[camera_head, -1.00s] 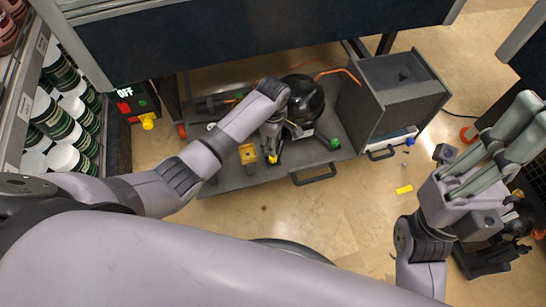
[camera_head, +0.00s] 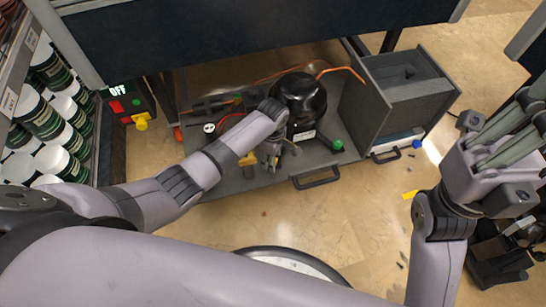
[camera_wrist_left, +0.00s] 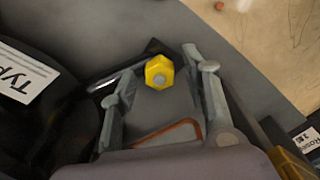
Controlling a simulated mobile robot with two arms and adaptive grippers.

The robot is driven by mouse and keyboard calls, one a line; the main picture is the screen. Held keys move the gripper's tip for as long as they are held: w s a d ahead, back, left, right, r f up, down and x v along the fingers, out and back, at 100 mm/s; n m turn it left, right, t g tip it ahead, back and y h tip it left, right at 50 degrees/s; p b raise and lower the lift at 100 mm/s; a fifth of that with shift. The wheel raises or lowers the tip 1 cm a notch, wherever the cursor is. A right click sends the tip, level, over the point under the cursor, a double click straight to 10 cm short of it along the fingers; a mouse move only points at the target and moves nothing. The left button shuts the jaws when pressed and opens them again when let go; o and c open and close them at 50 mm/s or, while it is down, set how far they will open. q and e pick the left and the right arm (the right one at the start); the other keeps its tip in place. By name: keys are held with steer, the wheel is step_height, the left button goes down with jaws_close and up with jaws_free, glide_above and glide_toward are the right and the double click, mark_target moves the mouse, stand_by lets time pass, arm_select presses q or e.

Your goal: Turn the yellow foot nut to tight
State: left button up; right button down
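The yellow foot nut (camera_wrist_left: 159,72) shows in the left wrist view as a hexagon with a grey stud end in its middle. It sits beside a dark bar on the grey base plate. My left gripper (camera_wrist_left: 158,88) is open, with one finger to each side of the nut. Gaps show between the fingers and the nut. In the head view my left gripper (camera_head: 275,158) is low over the plate, in front of the black pump (camera_head: 299,95), and it largely hides the nut. My right gripper (camera_head: 505,130) is raised at the right, away from the pump; its finger opening is unclear.
A yellow block (camera_head: 249,159) stands left of my left gripper. A green knob (camera_head: 337,145) and a black handle (camera_head: 316,181) are at the plate's front. A grey box (camera_head: 400,95) stands right. A switch box reading OFF (camera_head: 128,104) is at left.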

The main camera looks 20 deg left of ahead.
arm_select(q)
jaws_close()
stand_by(0.3)
